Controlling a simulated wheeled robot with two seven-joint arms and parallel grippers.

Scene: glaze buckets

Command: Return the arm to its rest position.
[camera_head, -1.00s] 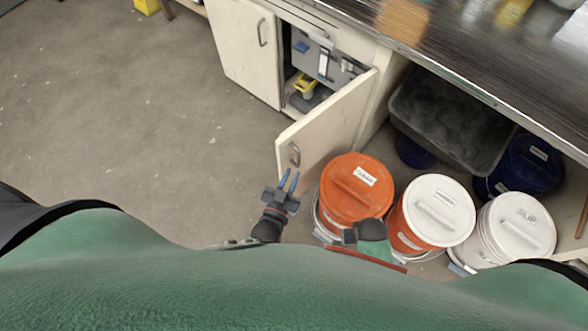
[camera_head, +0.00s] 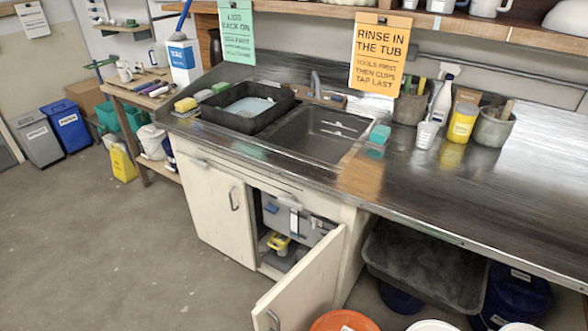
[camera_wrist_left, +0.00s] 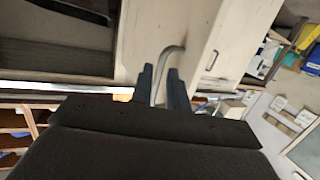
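My left gripper (camera_wrist_left: 161,84) shows only in the left wrist view, its two dark fingers apart. A curved metal handle (camera_wrist_left: 168,56) on a pale cabinet front shows in the gap between the fingers. I cannot tell how far it is beyond the fingertips. No other object shows between them. Neither gripper shows in the head view, and my right gripper is in no current view.
In the head view the cabinet door (camera_head: 303,285) stands open beside the cabinet interior with a grey box (camera_head: 287,219). An orange lidded bucket (camera_head: 343,322) and other buckets are at the bottom edge. The counter (camera_head: 440,190) runs right. Open floor (camera_head: 110,250) lies left.

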